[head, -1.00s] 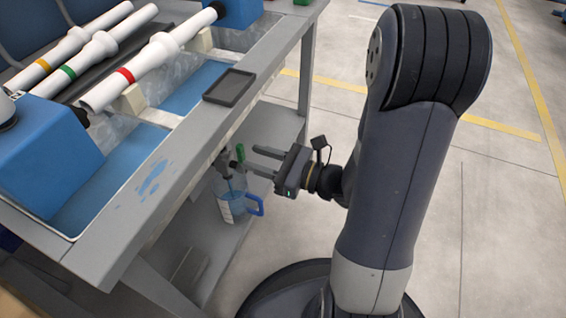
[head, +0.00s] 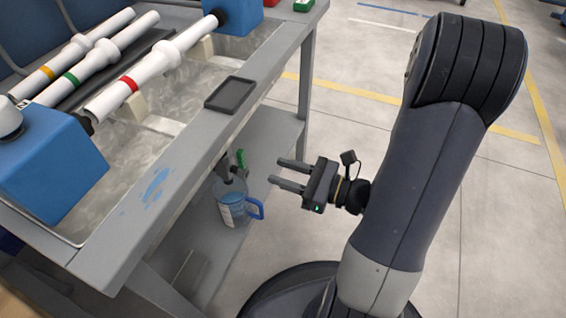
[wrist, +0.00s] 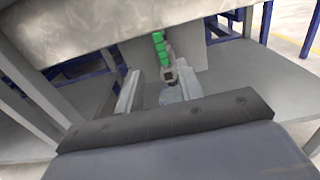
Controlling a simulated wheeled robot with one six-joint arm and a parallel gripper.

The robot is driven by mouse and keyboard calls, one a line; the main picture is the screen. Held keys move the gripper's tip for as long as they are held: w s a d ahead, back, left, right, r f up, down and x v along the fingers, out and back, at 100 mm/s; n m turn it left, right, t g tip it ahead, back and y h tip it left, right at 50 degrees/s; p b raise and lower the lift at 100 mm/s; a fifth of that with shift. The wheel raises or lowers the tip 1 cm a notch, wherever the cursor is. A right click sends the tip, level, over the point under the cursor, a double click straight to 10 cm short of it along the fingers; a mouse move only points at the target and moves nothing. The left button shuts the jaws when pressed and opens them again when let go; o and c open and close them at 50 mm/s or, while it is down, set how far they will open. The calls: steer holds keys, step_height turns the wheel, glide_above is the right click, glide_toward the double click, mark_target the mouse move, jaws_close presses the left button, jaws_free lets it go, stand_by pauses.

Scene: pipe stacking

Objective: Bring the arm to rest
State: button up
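My gripper (head: 283,174) is in front of the workbench, beside its lower shelf and below the level of the bench top. Its two fingers are apart with nothing between them. In the wrist view my gripper (wrist: 158,95) also shows its fingers apart, pointing under the bench. My arm stands at the right of the head view, bent at its upper joint.
The workbench (head: 190,165) carries white pipes with yellow, green and red (head: 129,84) bands, blue blocks (head: 45,160) and a black tray (head: 231,94). A jug (head: 235,205) stands on the lower shelf, near a green-handled valve (wrist: 160,45). Open floor lies right of the bench.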

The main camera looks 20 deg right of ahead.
mark_target(244, 157)
steer(key=shift+w+a, duration=0.1)
steer(key=shift+b+x, duration=1.15)
steer(key=shift+x, duration=4.1)
steer(key=shift+v, duration=0.8)
steer(key=p+v, duration=0.2)
steer(key=v, duration=0.7)
steer(key=b+x, duration=0.2)
steer(key=x, duration=0.9)
steer(key=shift+w+d+r+m+p, duration=0.1)
steer(key=shift+d+r+m+p, duration=0.15)
steer(key=shift+m+p, duration=0.3)
steer(key=shift+w+d+f+m+p, duration=0.25)
steer(key=shift+w+d+m+p, duration=0.1)
steer(key=shift+m, duration=0.5)
steer(key=shift+s+a, duration=0.1)
